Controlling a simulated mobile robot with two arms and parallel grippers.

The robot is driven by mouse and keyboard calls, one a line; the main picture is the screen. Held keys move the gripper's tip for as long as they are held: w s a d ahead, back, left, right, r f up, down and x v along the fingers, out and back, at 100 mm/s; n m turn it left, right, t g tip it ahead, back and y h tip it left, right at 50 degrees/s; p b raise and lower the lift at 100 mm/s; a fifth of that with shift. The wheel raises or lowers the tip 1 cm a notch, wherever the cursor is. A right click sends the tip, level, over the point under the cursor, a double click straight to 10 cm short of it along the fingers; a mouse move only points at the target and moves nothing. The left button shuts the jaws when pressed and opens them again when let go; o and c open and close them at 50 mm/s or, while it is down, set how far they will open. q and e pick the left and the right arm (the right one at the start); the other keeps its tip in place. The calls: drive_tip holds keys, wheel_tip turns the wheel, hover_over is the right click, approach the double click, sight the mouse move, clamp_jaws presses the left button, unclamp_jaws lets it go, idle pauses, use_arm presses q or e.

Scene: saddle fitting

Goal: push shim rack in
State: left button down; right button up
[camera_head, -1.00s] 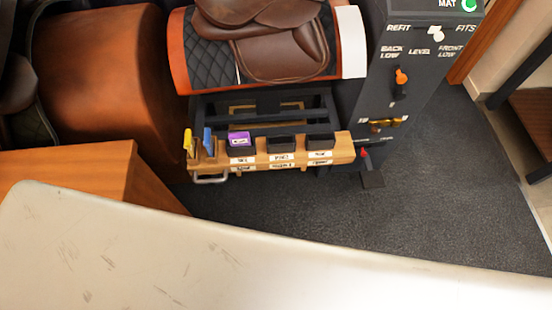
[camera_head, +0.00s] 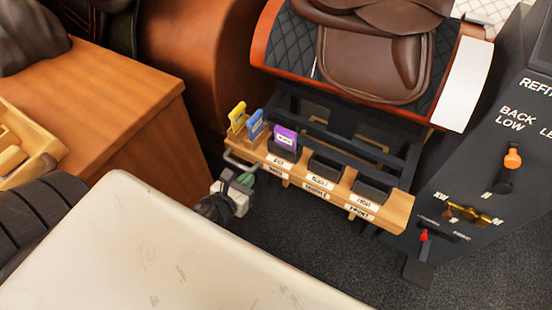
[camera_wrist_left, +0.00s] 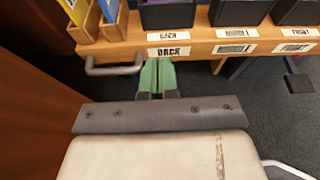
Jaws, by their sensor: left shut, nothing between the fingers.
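The shim rack (camera_head: 400,213) is a wooden front board with labels, below the saddle, and it sticks out from a dark frame. It carries yellow (camera_head: 237,116), blue (camera_head: 255,125) and purple (camera_head: 285,138) shims at its left part and dark bins to the right. A metal handle (camera_head: 236,163) is at its left end. My left gripper (camera_head: 246,179) is shut and empty, close to the board beside the handle. In the left wrist view its green fingertips (camera_wrist_left: 157,72) are just below the "BACK" label, right of the handle (camera_wrist_left: 112,69); contact is unclear. My right gripper is out of view.
A brown saddle (camera_head: 372,62) rests on a padded form above the rack. A dark panel (camera_head: 490,150) with orange and brass knobs stands at right. A wooden cabinet (camera_head: 110,105) is at left, with a wooden tray (camera_head: 38,140). Dark floor (camera_head: 320,238) lies open before the rack.

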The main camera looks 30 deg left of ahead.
sight(277, 146)
use_arm(q)
drive_tip(key=x, duration=0.4)
drive_tip(key=b+x, duration=0.1)
drive_tip(key=x, duration=0.3)
drive_tip(key=r+x, duration=0.1)
drive_tip(key=x, duration=0.3)
drive_tip(key=shift+w+a, duration=0.1)
drive_tip(key=shift+w, duration=0.95)
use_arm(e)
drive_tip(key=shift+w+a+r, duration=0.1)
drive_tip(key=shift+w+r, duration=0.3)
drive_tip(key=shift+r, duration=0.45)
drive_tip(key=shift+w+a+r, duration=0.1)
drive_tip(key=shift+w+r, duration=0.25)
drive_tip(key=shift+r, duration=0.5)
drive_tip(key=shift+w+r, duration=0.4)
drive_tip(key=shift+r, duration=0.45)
